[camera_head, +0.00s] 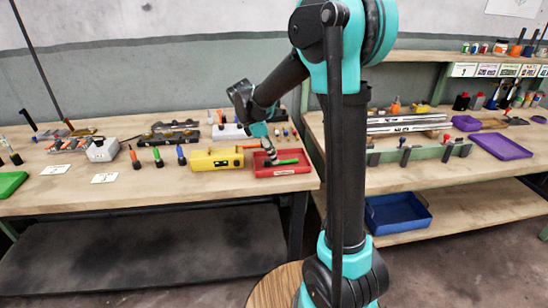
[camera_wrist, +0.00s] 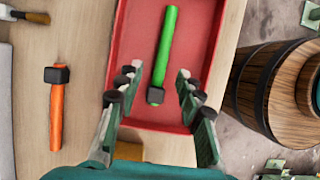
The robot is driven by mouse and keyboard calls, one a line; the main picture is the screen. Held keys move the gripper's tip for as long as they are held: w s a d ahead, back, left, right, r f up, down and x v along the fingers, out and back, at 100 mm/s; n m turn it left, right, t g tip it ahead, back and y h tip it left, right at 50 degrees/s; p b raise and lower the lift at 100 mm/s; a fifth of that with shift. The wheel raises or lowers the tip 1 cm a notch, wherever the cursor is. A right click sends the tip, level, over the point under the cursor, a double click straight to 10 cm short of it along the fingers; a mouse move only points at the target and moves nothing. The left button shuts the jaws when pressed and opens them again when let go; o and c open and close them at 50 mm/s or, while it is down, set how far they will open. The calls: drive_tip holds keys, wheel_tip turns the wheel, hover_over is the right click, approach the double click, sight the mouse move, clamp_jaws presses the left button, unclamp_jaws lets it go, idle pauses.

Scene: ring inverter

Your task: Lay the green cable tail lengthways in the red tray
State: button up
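The green cable tail (camera_head: 288,162) is a short green rod with a black end. It lies within the red tray (camera_head: 303,170), running nearly along the tray's long side with a slight tilt. The wrist view shows the tail (camera_wrist: 167,45) on the floor of the tray (camera_wrist: 205,45), its black end toward me. My gripper (camera_head: 269,153) is over the left part of the tray. In the wrist view my gripper (camera_wrist: 157,82) is open, with a finger on each side of the tail's black end and visible gaps to both.
An orange tail (camera_wrist: 56,108) with a black collar lies on the bench beside the tray. A yellow box (camera_head: 216,160) stands left of the tray. Several upright coloured tails, including a green one (camera_head: 157,155), stand farther left. A wooden barrel (camera_wrist: 290,85) is beyond the bench edge.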

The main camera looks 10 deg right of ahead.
drive_tip(key=v, duration=1)
drive_tip(key=shift+a+r, duration=0.1)
drive_tip(key=shift+a, duration=0.05)
